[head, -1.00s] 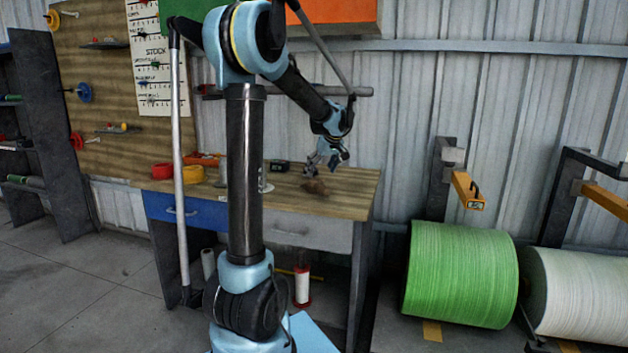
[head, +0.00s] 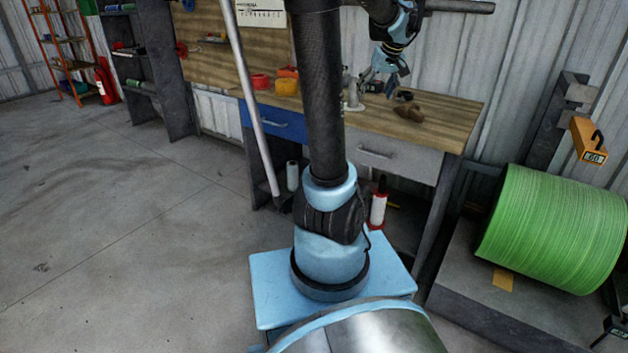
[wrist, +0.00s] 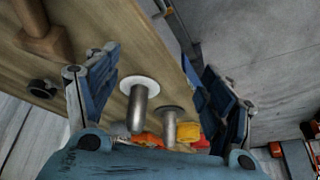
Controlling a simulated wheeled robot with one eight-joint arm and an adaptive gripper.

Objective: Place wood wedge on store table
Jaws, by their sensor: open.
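A brown wooden piece, which looks like the wood wedge (head: 408,113), lies on the wooden top of a bench (head: 450,125), probably the store table. It also shows at the upper left of the wrist view (wrist: 40,38). My gripper (head: 380,84) is above the bench, left of the wedge in the head view and apart from it. In the wrist view my gripper (wrist: 152,65) has its fingers spread, with nothing held between them. The wedge lies outside the fingers, beyond the left one.
Metal posts, one on a white disc (wrist: 140,84), stand below the fingers. A small black object (wrist: 42,88) lies near the wedge. Yellow (head: 287,86) and red (head: 261,81) items sit at the bench's left. A green roll (head: 555,228) stands right. The floor at left is clear.

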